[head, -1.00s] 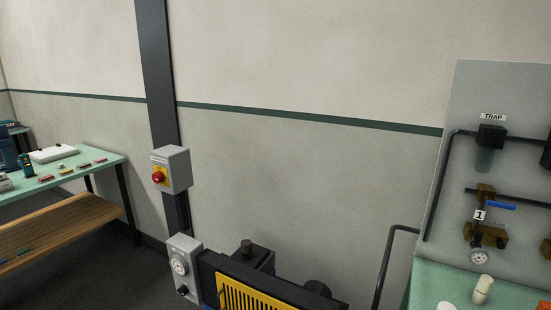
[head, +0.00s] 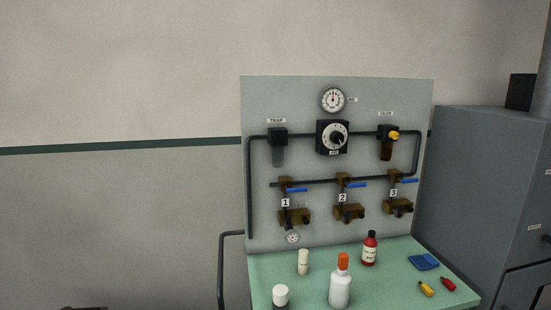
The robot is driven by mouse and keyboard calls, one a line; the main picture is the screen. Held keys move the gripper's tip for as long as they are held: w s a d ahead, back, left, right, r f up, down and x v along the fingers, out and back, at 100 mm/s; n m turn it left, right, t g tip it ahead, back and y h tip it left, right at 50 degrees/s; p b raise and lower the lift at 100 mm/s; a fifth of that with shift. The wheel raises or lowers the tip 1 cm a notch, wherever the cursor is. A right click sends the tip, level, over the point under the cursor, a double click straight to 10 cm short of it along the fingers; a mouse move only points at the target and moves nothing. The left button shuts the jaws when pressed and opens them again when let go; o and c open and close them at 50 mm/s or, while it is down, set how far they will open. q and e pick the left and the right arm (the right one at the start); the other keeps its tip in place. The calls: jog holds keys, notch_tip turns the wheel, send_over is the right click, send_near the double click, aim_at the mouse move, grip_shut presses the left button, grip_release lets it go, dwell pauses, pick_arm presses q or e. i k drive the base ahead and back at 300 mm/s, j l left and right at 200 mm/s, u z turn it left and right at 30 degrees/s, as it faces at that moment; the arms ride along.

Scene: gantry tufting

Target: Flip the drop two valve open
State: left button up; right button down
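The drop two valve (head: 347,184) is on the grey panel (head: 262,95), in the middle of a row of three brass valves. Neither of my grippers shows in the head view.
The green bench (head: 390,260) below the panel holds a white bottle with an orange cap (head: 340,288), a red bottle (head: 369,250), a cream bottle (head: 303,262) and small coloured items. A grey cabinet (head: 475,180) stands right of the bench. A dark rail (head: 221,270) stands left.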

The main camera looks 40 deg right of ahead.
aim_at(349, 185)
jog(key=z, duration=1.95)
jog(key=i+l, duration=0.15)
jog(key=l, duration=0.25)
jog(key=i+l, duration=0.15)
jog(key=l, duration=0.3)
jog(key=i+l, duration=0.15)
jog(key=l, duration=0.25)
jog(key=i+l, duration=0.1)
jog(key=l, duration=0.3)
jog(key=i+l, duration=0.15)
jog(key=l, duration=0.3)
jog(key=i+l, duration=0.15)
jog(key=l, duration=0.25)
jog(key=i+l, duration=0.15)
jog(key=l, duration=0.25)
